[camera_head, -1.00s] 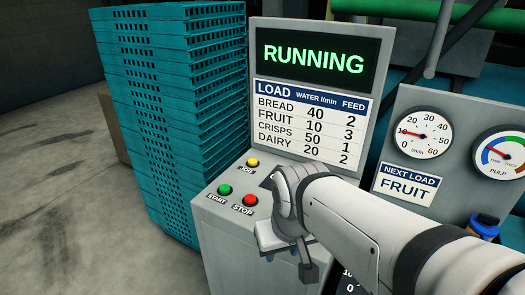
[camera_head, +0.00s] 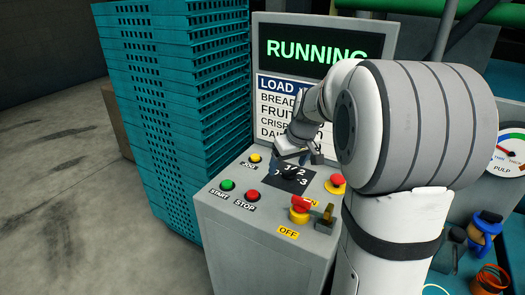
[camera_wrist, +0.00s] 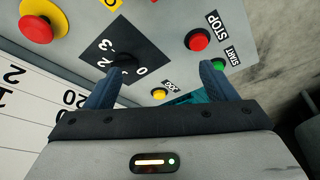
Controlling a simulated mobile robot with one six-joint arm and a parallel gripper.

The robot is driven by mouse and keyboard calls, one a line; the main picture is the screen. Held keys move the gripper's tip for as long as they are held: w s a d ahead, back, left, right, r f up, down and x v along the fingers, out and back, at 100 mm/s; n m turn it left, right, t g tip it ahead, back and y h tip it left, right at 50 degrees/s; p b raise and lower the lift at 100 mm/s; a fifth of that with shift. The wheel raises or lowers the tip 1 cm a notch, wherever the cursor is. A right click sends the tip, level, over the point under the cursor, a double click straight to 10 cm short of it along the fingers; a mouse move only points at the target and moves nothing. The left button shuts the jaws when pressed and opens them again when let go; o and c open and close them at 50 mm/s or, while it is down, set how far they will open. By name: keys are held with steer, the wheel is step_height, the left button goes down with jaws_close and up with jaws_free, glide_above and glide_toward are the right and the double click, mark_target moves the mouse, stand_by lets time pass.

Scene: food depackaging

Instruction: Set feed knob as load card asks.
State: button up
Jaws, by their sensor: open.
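The feed knob (camera_wrist: 123,63) is a dark knob on a black square plate (camera_wrist: 97,51) with white numbers 0 to 3. The plate (camera_head: 291,181) also shows in the head view, partly covered by my gripper (camera_head: 297,158). I cannot tell where the knob points. In the wrist view my gripper (camera_wrist: 164,72) is open and empty. Its left finger overlaps the plate's edge near the knob, and its right finger is by the red and green buttons. The load table (camera_head: 272,112) is partly hidden by my arm. The load card is hidden now; earlier it read FRUIT, whose feed entry is 3.
A yellow button (camera_head: 255,158), green START button (camera_head: 227,185) and red STOP button (camera_head: 251,195) are left of the plate. A red button (camera_head: 337,181) and a red-yellow OFF switch (camera_head: 300,208) are to its right. Teal stacked crates (camera_head: 178,100) stand left.

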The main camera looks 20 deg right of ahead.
glide_toward(290, 170)
steer(key=f, duration=0.1)
steer(key=shift+n+t, duration=0.3)
steer(key=shift+n, duration=0.1)
steer(key=p+x, duration=0.1)
steer(key=x, duration=0.6)
steer(key=shift+f, duration=0.35)
steer(key=c, duration=0.9)
steer(key=shift+a, duration=0.1)
steer(key=shift+c, duration=0.5)
